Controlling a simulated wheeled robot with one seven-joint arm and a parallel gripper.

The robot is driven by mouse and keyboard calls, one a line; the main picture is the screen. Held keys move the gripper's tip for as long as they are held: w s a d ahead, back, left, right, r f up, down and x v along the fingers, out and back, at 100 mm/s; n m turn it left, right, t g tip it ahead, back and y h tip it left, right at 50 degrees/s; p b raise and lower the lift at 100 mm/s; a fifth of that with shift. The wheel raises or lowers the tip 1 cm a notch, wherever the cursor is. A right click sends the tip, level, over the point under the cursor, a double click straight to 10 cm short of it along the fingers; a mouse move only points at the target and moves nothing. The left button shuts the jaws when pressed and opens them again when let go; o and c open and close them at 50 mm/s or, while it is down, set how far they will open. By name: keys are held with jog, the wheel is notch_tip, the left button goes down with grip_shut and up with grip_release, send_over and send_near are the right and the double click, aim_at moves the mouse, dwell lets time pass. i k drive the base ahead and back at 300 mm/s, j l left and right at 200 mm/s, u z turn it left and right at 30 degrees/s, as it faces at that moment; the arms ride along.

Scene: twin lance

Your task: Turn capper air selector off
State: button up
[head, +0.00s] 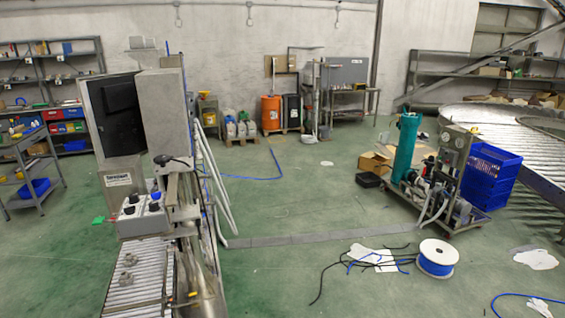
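A grey control box (143,217) is mounted on the capping machine (163,115) at the left of the head view. Its sloped top carries several small knobs, among them dark ones (129,210) and blue ones (155,196). Which knob is the air selector, and how it is turned, is too small to tell. A black lever-like part (172,161) sits just above the box. My gripper is not in view.
A roller conveyor (140,280) runs below the box. Green floor (270,285) is open to its right, crossed by a grey cable cover (300,239). A blue hose reel (437,258), loose cables and a pump cart (440,190) stand farther right.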

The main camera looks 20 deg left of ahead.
aim_at(157, 195)
jog(key=i+j+u, duration=0.1)
jog(key=u, duration=0.35)
jog(key=i+u, duration=0.25)
jog(key=u, duration=0.15)
jog(key=i+u, duration=0.2)
jog(key=u, duration=0.25)
jog(key=i+l+u, duration=0.1)
jog(key=u, duration=0.3)
jog(key=i+l+u, duration=0.15)
jog(key=u, duration=0.3)
jog(key=i+l+u, duration=0.2)
jog(key=u, duration=0.25)
jog(key=i+l+u, duration=0.1)
jog(key=l+u, duration=0.15)
jog(key=u, duration=0.15)
